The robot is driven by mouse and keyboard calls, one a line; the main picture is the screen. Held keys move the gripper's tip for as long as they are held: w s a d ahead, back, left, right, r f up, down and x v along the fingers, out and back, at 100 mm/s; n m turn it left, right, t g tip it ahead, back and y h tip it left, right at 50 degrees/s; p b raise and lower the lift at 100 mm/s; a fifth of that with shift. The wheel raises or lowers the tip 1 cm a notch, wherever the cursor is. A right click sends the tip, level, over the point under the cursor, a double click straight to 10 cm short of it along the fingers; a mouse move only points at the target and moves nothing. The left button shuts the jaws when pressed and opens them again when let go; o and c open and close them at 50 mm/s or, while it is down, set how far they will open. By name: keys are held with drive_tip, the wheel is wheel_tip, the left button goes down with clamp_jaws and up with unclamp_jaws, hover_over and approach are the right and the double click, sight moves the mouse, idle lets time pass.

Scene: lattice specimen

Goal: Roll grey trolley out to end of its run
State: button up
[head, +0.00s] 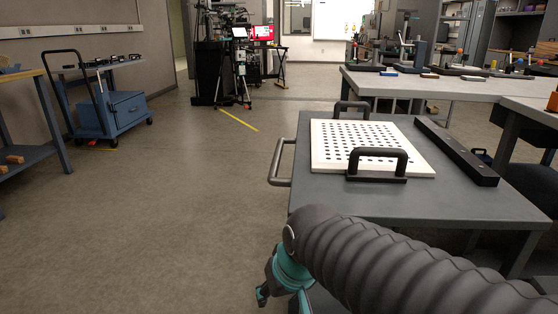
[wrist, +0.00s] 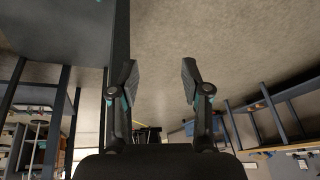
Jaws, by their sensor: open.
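The grey trolley (head: 450,203) stands right of centre in the head view, with a flat grey top and a tubular handle (head: 280,163) at its left end. A white perforated plate (head: 325,150) with two black handles and a long black bar (head: 455,150) lie on it. My gripper (head: 279,298) is low in the head view, in front of the trolley's near left corner and apart from the handle, partly cut off by the frame. In the wrist view my gripper (wrist: 159,80) is open, with nothing between its fingers. My arm hides part of the trolley's near side.
Open floor (head: 190,190) lies left of the trolley, with a yellow line (head: 238,119) farther back. A blue cart (head: 115,108) and a wooden-topped bench (head: 20,75) stand at the left. White workbenches (head: 440,86) stand behind the trolley at the right.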

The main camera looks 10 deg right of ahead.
sight(277, 157)
drive_tip(key=w+a+r+m+t+b, duration=0.1)
drive_tip(key=w+a+r+m+t, duration=0.25)
drive_tip(key=w, duration=0.55)
drive_tip(key=w+a+r+m+t+y, duration=0.1)
drive_tip(key=w+a+r+m+t, duration=0.15)
drive_tip(key=w+a, duration=0.45)
drive_tip(key=w+a+r+m+t+b, duration=0.1)
drive_tip(key=w+a+r+m+t, duration=0.2)
drive_tip(key=w, duration=0.9)
drive_tip(key=w+d+r+m+t+h, duration=0.4)
drive_tip(key=w+d+m+h, duration=0.15)
drive_tip(key=m+h, duration=0.3)
drive_tip(key=s+d+f+m+g+h, duration=0.45)
drive_tip(key=m+g+h, duration=0.35)
drive_tip(key=m+h, duration=0.45)
drive_tip(key=shift+y, duration=0.5)
drive_tip(key=x, duration=1.2)
drive_tip(key=shift+s+d+r, duration=0.1)
drive_tip(key=shift+d+r, duration=0.05)
drive_tip(key=shift+r, duration=0.15)
drive_tip(key=shift+c, duration=0.2)
